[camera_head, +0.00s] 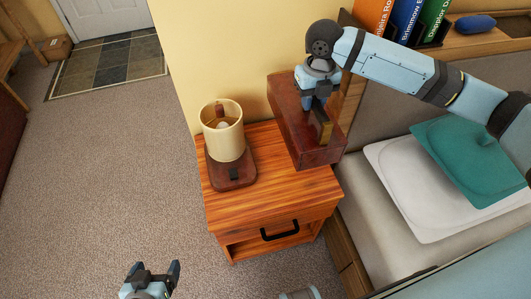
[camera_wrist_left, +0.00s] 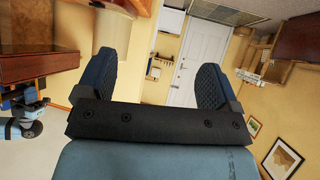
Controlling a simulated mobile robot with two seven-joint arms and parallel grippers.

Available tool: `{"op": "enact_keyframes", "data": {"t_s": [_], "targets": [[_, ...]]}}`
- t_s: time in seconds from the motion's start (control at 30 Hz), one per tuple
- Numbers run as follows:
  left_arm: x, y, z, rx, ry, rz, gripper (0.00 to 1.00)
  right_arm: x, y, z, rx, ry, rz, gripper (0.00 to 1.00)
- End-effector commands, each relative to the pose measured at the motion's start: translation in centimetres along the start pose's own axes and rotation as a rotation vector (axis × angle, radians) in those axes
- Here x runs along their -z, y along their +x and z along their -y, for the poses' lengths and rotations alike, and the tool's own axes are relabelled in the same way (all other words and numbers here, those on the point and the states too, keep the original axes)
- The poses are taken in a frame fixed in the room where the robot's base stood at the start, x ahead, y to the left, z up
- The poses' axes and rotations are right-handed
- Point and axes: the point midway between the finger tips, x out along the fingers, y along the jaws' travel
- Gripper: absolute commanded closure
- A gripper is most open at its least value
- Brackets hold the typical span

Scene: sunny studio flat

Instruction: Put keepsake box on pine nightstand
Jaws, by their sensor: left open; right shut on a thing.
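The keepsake box (camera_head: 285,115) is a dark red-brown wooden box with a brass-coloured patch on its near side. My right gripper (camera_head: 318,98) is shut on it from above, at the back right of the pine nightstand (camera_head: 285,205). The box overlaps the nightstand's top in the picture; I cannot tell whether it touches it. The nightstand has orange wood grain and a black drawer handle. My left gripper (camera_head: 155,267) is open and empty, low over the carpet, well apart from the nightstand; its spread fingers also show in the left wrist view (camera_wrist_left: 155,78).
A lamp with a cream shade (camera_head: 223,128) on a dark wooden base stands on the nightstand's left part. The front right of the top is clear. To the right is a bed with a white pillow (camera_head: 400,205) and a teal cushion (camera_head: 465,155). Books (camera_head: 405,18) stand behind.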

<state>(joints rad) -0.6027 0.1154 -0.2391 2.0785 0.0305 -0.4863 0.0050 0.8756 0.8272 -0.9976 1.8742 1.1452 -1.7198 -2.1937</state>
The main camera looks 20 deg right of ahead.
Motion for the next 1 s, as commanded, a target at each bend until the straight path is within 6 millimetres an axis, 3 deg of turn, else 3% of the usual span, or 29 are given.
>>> {"op": "enact_keyframes", "data": {"t_s": [0.23, 0.47, 0.7, 0.83, 1.0], "targets": [[-0.4, 0.0, 0.3, 0.000, 0.012, 0.005, 0.13, 0.0, 1.0, 0.0, 0.000, -0.011, 0.000, 1.00], [-1.2, 0.1, 0.4, 0.000, 0.020, 0.009, 0.13, 0.1, 6.4, 0.1, 0.001, -0.009, -0.002, 1.00], [-0.8, 0.2, 0.2, -0.002, 0.021, -0.010, 0.13, 0.1, 12.2, 0.0, 0.000, -0.009, -0.001, 1.00], [-0.8, 0.4, 0.1, -0.002, 0.022, -0.014, 0.13, 0.0, 14.4, 0.0, 0.000, -0.010, 0.001, 1.00], [-0.9, 0.4, 0.1, -0.002, 0.022, -0.013, 0.13, 0.0, 15.6, 0.0, -0.001, -0.011, 0.003, 1.00]]}}
